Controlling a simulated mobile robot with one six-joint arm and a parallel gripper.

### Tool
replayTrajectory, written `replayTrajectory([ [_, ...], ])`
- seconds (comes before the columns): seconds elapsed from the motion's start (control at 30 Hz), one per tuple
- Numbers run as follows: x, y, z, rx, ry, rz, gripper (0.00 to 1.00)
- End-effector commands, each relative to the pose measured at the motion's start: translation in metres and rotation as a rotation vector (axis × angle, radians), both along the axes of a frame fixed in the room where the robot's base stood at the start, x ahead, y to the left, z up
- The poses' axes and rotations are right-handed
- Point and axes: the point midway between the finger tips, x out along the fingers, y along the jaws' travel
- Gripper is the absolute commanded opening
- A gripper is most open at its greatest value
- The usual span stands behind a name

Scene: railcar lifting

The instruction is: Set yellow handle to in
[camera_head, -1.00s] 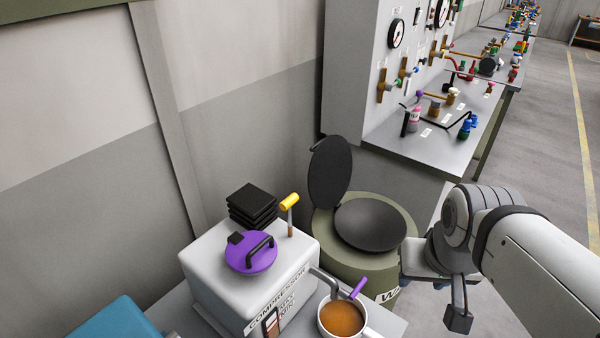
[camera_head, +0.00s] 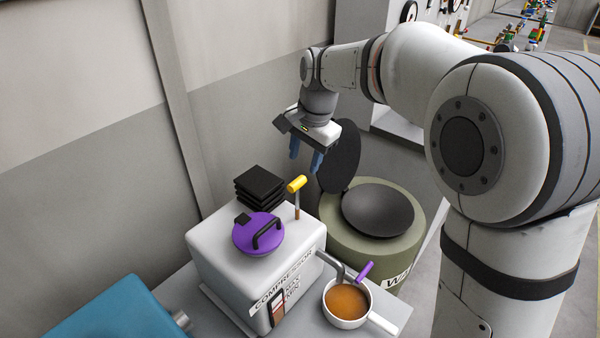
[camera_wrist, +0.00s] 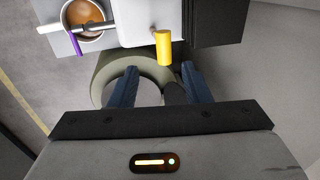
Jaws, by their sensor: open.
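The yellow handle (camera_head: 297,184) sits on a thin upright stem at the back right corner of the white compressor box (camera_head: 222,262), beside a black stack. In the wrist view the yellow handle (camera_wrist: 163,47) shows just beyond my fingertips, between their lines and nearer the right one. My gripper (camera_head: 306,162) is open and empty, pointing down above and behind the handle in the head view. Its two blue fingers also show in the wrist view (camera_wrist: 160,78). The fingers appear apart from the handle.
A green drum (camera_head: 385,245) with a raised black lid stands to the right. A pot of brown liquid (camera_head: 346,303) sits under a purple-handled tap (camera_head: 364,271). A wall stands behind.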

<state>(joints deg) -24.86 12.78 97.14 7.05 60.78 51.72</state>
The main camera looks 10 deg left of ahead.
Motion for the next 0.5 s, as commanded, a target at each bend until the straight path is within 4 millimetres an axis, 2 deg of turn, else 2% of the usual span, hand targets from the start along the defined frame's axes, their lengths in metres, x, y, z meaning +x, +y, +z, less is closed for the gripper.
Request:
replayTrajectory([
  [0.17, 0.003, 0.009, -0.012, 0.002, 0.011, -0.012, 0.43],
  [0.5, 0.008, 0.018, -0.063, 0.002, 0.01, -0.011, 0.43],
])
